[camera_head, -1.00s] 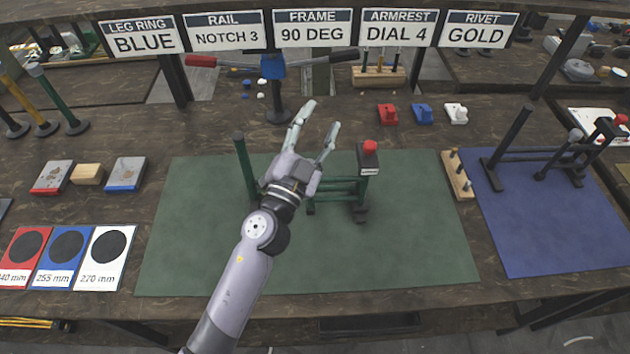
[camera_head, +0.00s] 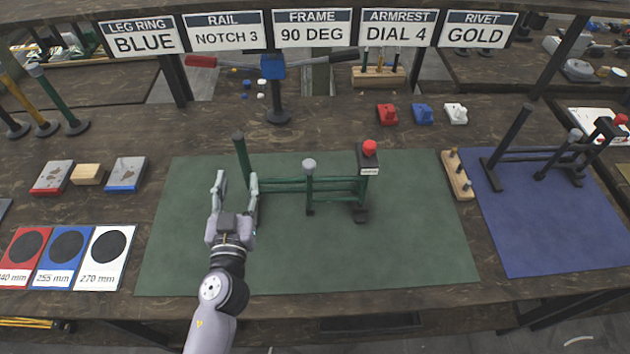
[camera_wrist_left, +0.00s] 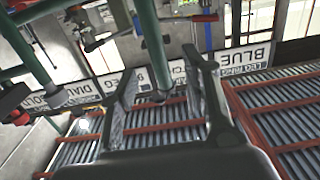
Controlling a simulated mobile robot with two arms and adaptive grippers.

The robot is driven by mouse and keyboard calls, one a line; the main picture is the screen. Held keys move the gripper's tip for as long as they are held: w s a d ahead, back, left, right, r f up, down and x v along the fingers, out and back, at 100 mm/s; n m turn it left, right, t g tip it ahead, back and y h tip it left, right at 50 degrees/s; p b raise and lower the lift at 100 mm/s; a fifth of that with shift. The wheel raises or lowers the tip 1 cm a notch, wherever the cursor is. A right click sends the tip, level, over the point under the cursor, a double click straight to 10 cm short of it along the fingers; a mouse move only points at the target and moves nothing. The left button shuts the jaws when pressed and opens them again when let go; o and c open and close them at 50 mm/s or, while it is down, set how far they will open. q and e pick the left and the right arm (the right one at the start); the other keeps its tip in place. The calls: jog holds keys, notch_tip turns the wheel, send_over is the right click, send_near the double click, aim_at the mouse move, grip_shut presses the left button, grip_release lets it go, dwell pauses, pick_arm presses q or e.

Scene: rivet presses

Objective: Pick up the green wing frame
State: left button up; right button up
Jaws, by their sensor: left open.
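The green wing frame (camera_head: 335,186) stands on the green mat (camera_head: 390,255). It has a tall green post at its left end, a grey-knobbed short post mid-way, and a dark block with a red knob at its right end. My left gripper (camera_head: 235,182) is open and empty just in front of the tall left post. The right-hand finger overlaps the lower part of that post. In the left wrist view, a green post (camera_wrist_left: 151,40) appears between the two open fingers (camera_wrist_left: 165,85); I cannot tell how far ahead it is. My right gripper is not in view.
A similar dark frame (camera_head: 540,155) stands on the blue mat (camera_head: 545,230) at right. A wooden peg block (camera_head: 457,175) lies between the mats. Red, blue and white clips (camera_head: 422,114) sit behind. Size cards (camera_head: 65,258) lie at left. The mat's front is clear.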

aim_at(242, 160)
pick_arm(q)
jog(key=shift+w, duration=1.15)
jog(key=shift+w+d+r, duration=0.1)
jog(key=shift+w, duration=1.35)
jog(key=shift+w+d+r, duration=0.1)
jog(key=shift+w, duration=1.3)
jog(key=shift+s, duration=0.1)
jog(key=shift+c, duration=0.2)
grip_shut()
jog(key=shift+r, duration=0.15)
